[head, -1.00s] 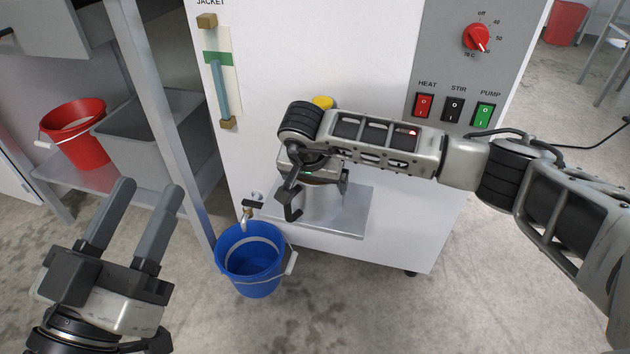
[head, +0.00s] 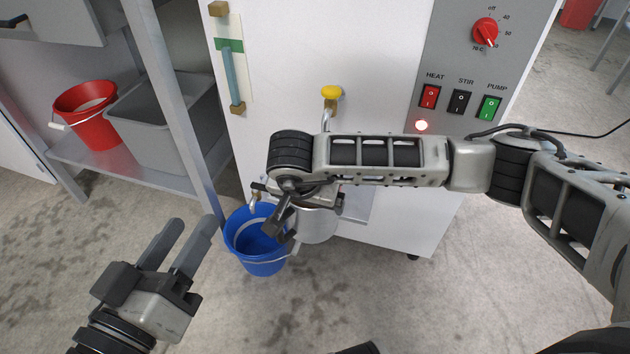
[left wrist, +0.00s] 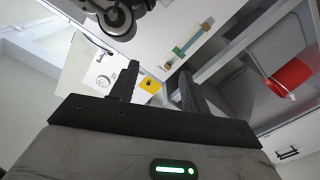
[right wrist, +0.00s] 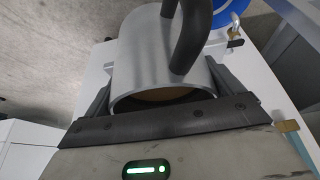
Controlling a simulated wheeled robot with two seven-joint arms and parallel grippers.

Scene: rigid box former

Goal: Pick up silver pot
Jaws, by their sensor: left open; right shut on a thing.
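The silver pot (head: 317,225) hangs below my right gripper (head: 312,200) in the head view, partly hidden by my right wrist. In the right wrist view the pot (right wrist: 150,55) fills the middle, with a dark handle (right wrist: 190,35) and brownish contents inside its rim. My right gripper (right wrist: 155,105) is shut on the pot, its fingers at the pot's sides near the rim. My left gripper (head: 183,245) is open and empty over the floor at the lower left. Its fingers (left wrist: 155,80) also show apart in the left wrist view.
A blue bucket (head: 258,262) stands on the floor just left of the pot. The white machine (head: 395,225) has a yellow-topped tap (head: 331,93), a shelf (head: 357,205) and a lit red lamp. A red bucket (head: 90,125) and grey bin (head: 150,140) sit on the left rack.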

